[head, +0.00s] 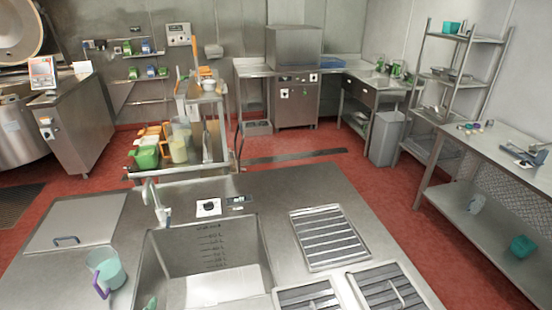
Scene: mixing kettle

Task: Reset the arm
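Neither my left nor my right gripper shows in the head view, and no part of either arm is visible. Whether they are open or shut is hidden. The large steel kettle (18,130) stands at the far left, with its round lid (18,30) raised above it. Its steel control cabinet (75,120) stands beside it.
A steel counter (330,195) fills the foreground, with a sink (208,255), a faucet (155,200) and slatted grates (328,238). A purple-handled jug (105,270) stands left of the sink. A shelf trolley (205,120) stands behind. Red floor (375,185) is clear at centre right.

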